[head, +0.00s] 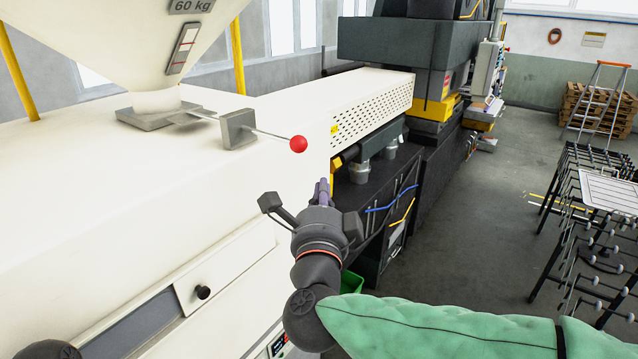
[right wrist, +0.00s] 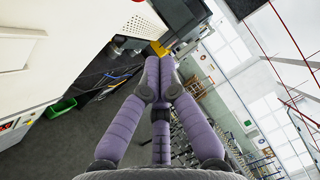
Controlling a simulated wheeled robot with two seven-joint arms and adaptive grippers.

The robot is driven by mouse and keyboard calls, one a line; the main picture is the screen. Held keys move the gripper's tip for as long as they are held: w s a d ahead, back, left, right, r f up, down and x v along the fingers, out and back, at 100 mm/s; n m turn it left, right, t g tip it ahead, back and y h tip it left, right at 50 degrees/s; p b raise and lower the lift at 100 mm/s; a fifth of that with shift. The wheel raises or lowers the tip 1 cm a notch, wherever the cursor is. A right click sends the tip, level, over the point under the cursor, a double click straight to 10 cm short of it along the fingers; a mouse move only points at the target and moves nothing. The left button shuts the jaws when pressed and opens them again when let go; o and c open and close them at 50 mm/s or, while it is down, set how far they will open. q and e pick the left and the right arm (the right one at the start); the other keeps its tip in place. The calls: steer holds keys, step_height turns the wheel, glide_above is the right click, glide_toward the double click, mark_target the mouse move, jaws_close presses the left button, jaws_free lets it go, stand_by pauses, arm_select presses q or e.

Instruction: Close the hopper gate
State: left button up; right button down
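The hopper (head: 110,35) is a white cone at the upper left of the head view. Its neck stands on a grey gate plate (head: 150,116). A thin rod runs right from the gate through a grey block (head: 238,129) to a red ball handle (head: 298,144), which sticks out near the machine's right edge. My right gripper (head: 322,186) is below and right of the red ball, apart from it. In the right wrist view its purple fingers (right wrist: 158,68) meet at the tips with nothing visible between them.
The white machine housing (head: 150,215) fills the left, with a black-knobbed drawer (head: 203,292). A perforated white cover (head: 345,100) and dark machinery (head: 410,185) stand beyond my right gripper. A rack (head: 595,220) stands at the right, with open floor (head: 470,250) between.

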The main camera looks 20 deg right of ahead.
steer(key=w+r+p, duration=0.1)
steer(key=w+p, duration=0.2)
steer(key=w, duration=0.7)
steer(key=shift+w+d+r+p, duration=0.3)
steer(key=shift+w+r+p, duration=0.05)
steer(key=shift+r, duration=0.05)
steer(key=w+a+b, duration=0.1)
steer(key=w+a, duration=0.4)
steer(key=w, duration=0.1)
steer(key=shift+w+a, duration=0.2)
steer(key=shift+w, duration=0.15)
